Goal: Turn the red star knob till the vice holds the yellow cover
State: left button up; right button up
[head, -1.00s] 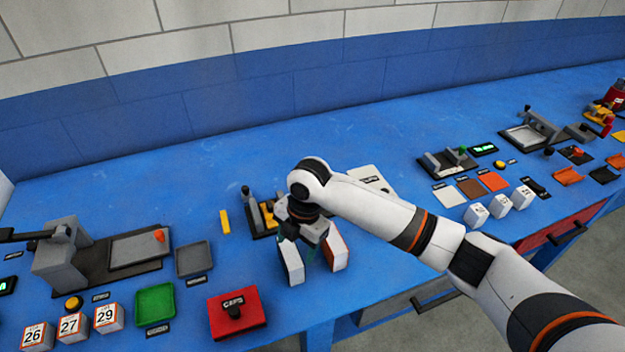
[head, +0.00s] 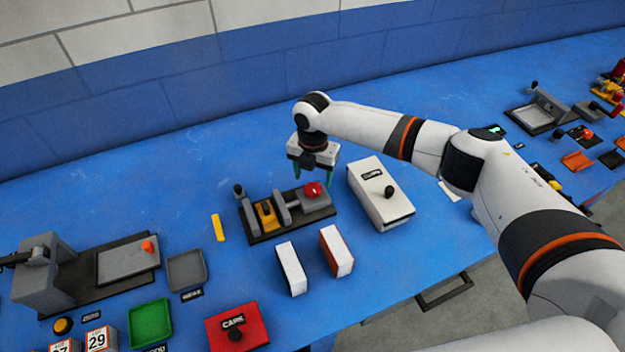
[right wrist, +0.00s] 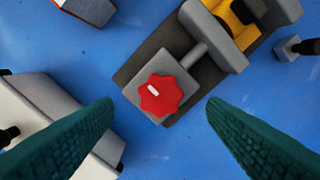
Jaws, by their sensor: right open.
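The vice (head: 292,219) lies on the blue bench in the head view, with grey jaws on a dark base. The yellow cover (head: 266,213) stands between its jaws; I cannot tell whether they touch it. The red star knob (head: 313,189) is at the vice's right end. It also shows in the right wrist view (right wrist: 161,96), with a white mark on it. My right gripper (head: 312,176) is open above the knob, its green fingers (right wrist: 160,104) on either side of the knob in the wrist view, apart from it. My left gripper is out of view.
Two white boxes (head: 292,268) (head: 337,250) stand in front of the vice. A white case with a black knob (head: 380,195) stands close to its right. A yellow strip (head: 218,228) lies to its left. A red box (head: 237,326) is at the front. The bench behind is clear.

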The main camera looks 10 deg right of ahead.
aim_at(313, 188)
notch_tip(313, 188, down, 3)
jog(key=shift+f, duration=0.55)
jog(key=shift+c, duration=0.6)
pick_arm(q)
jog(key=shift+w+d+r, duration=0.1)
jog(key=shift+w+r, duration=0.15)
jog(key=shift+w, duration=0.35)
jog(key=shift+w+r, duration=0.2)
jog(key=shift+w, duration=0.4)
pick_arm(e)
jog(key=c, duration=0.9)
